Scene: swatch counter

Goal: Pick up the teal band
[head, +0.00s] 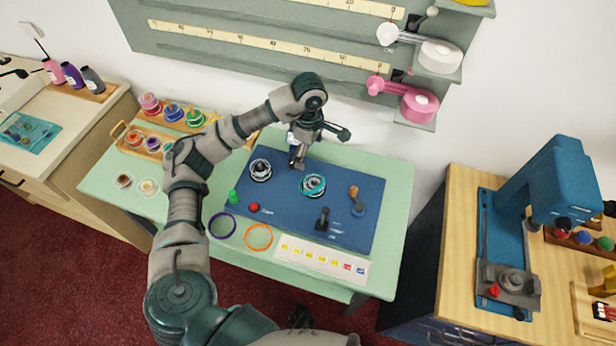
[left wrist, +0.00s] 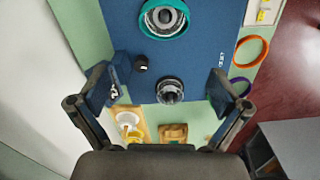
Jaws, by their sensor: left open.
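The teal band (head: 313,192) lies around a small dark and white round piece on the blue mat (head: 285,210), near its middle. In the left wrist view the teal band (left wrist: 163,32) circles this piece at the top edge and is partly cut off. My left gripper (head: 318,147) is open above the far part of the mat, up and slightly right of the band in the head view. In the left wrist view its fingers (left wrist: 165,92) are spread wide, with the band beyond their tips. Nothing is between the pads in its grip. My right gripper is not in view.
A dark and white round piece (head: 260,172) stands left of the band. An orange-brown handled tool (head: 355,200) and a black stamp-like piece (head: 323,220) stand to the right and in front. A purple ring (head: 222,225) and an orange ring (head: 258,237) lie near the front edge.

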